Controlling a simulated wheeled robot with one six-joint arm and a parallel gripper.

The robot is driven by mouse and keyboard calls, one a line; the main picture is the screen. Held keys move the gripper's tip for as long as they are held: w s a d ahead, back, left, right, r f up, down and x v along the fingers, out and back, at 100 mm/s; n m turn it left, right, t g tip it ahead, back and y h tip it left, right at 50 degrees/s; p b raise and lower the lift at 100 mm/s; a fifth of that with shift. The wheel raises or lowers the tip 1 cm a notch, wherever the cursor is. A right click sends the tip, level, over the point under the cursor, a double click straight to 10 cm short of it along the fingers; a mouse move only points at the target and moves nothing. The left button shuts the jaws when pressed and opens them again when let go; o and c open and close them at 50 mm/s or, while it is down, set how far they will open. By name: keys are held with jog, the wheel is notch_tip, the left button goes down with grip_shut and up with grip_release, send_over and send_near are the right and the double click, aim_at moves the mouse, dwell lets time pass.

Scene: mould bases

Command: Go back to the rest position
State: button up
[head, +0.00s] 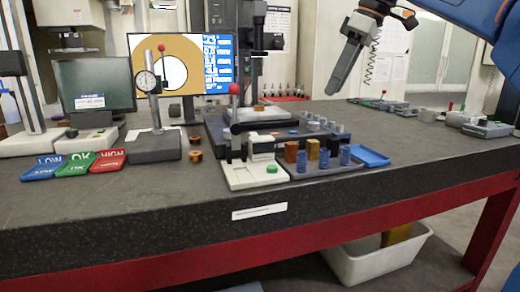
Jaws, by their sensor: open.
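My gripper (336,88) hangs above the back of the dark workbench (130,215), right of the monitor. It points down and slightly left, with a coiled cable beside it. It is apart from everything on the bench, and nothing shows held in it. The jaws are seen nearly edge-on, so the gap between them is hard to make out. My blue arm comes in from the upper right corner.
A dial gauge stand (150,85), a monitor (205,60) and a block tray (318,165) with a blue lid (371,156) stand on the bench. Blue, green and red trays (75,163) lie at left. The right front top is clear. A white bin (375,262) sits below.

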jog(key=s+d+f+m+t+h, duration=0.1)
jog(key=s+d+f+m, duration=0.2)
jog(key=s+f, duration=0.5)
jog(key=s+d+f+m+t+h, duration=0.1)
jog(key=s+d+f+m, duration=0.3)
jog(key=s+f, duration=0.5)
jog(key=s+d+f+m+h, duration=0.2)
jog(key=s+f+m, duration=0.3)
jog(key=f, duration=1.9)
jog(key=s+d, duration=0.1)
jog(key=s, duration=0.3)
jog(key=shift+s+d+f+t, duration=0.2)
jog(key=shift+f+t, duration=0.1)
jog(key=shift+t, duration=0.1)
